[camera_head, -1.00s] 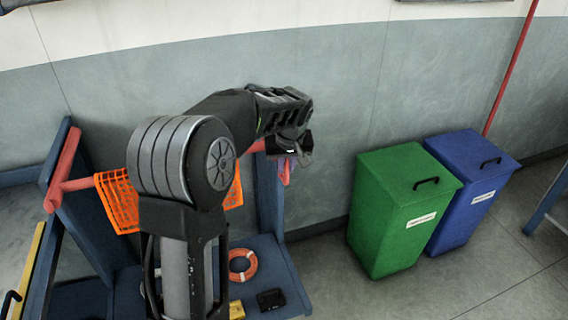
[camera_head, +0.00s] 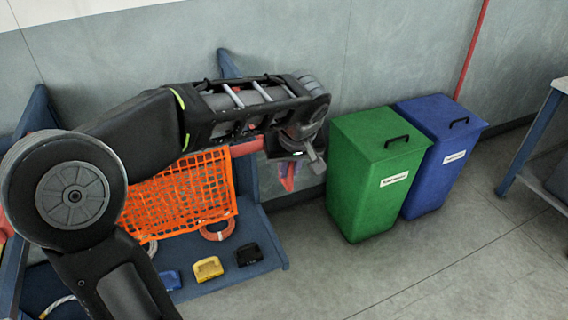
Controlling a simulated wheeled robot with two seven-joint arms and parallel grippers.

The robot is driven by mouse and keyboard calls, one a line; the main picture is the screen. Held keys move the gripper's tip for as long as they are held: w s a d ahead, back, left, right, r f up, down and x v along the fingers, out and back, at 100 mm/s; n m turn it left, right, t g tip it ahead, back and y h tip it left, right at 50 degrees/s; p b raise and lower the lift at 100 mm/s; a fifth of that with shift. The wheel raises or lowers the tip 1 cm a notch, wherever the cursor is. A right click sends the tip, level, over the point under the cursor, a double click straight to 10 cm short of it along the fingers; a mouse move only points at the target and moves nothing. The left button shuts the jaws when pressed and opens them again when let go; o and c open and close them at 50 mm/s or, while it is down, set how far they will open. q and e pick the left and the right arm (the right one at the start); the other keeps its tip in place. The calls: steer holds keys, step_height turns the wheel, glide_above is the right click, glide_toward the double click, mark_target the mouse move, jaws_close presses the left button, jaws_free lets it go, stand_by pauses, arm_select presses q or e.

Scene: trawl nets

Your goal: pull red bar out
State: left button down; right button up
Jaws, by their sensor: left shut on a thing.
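The red bar (camera_head: 246,147) shows as a short piece beside my left gripper (camera_head: 290,165); my arm hides most of its length. A reddish end piece (camera_head: 287,184) sticks out below the gripper. My left gripper is shut on the red bar at this right-hand end, its fingers partly hidden by the wrist. An orange net (camera_head: 185,195) hangs below the bar, behind my forearm. My right gripper is not in view.
A blue stand (camera_head: 262,230) has a lower shelf with an orange ring (camera_head: 218,231) and blue (camera_head: 170,281), yellow (camera_head: 208,269) and black (camera_head: 248,255) boxes. Green (camera_head: 365,190) and blue (camera_head: 435,175) bins stand close on the right. Open floor lies in front.

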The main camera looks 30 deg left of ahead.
arm_select(q)
steer(key=shift+s, duration=0.1)
steer(key=c, duration=1.5)
jaws_free()
steer(key=shift+o, duration=0.2)
steer(key=shift+d+r, duration=0.1)
steer(key=v, duration=0.7)
steer(key=shift+r, duration=0.25)
steer(key=shift+s+d, duration=0.1)
